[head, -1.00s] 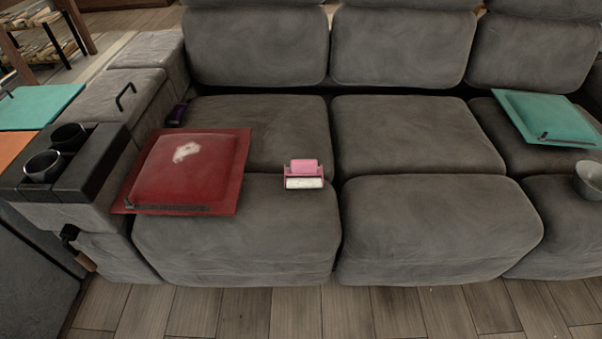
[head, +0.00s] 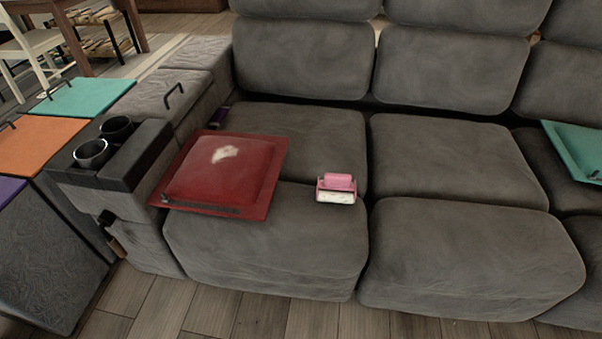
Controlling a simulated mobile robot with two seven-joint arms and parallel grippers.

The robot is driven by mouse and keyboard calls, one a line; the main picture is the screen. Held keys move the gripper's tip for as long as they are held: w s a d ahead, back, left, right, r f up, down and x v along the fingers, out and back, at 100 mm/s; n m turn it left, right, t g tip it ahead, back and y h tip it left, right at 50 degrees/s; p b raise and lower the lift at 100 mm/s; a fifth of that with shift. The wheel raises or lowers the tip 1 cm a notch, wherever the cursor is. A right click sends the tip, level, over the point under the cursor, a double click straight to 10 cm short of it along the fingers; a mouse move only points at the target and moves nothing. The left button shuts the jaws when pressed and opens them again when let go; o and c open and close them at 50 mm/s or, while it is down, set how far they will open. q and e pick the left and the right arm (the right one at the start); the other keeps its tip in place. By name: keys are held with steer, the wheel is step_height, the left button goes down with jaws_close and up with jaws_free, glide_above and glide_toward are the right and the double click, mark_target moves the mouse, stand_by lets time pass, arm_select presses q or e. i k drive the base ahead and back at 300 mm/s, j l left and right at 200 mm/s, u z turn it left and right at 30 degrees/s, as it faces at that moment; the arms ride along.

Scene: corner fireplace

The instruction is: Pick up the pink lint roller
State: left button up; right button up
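The pink lint roller (head: 337,188) lies on the grey sofa (head: 270,236), near the back of the left front seat cushion. It has a pink upper part and a white roll facing the front. It sits to the right of a red cushion (head: 222,172) and apart from it. Neither of my grippers shows in the head view.
The red cushion with a pale patch covers the sofa's left seat. A black cup-holder armrest (head: 120,155) stands at the left, with orange (head: 42,145) and teal (head: 92,96) panels beyond. A teal cushion (head: 578,150) is at the right edge. Wooden floor (head: 235,315) lies clear in front.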

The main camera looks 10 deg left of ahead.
mark_target(336, 187)
steer(key=i+j+z, duration=0.15)
steer(key=j+z, duration=0.15)
steer(key=j, duration=1.05)
steer(key=j+z, duration=0.35)
steer(key=j, duration=1.05)
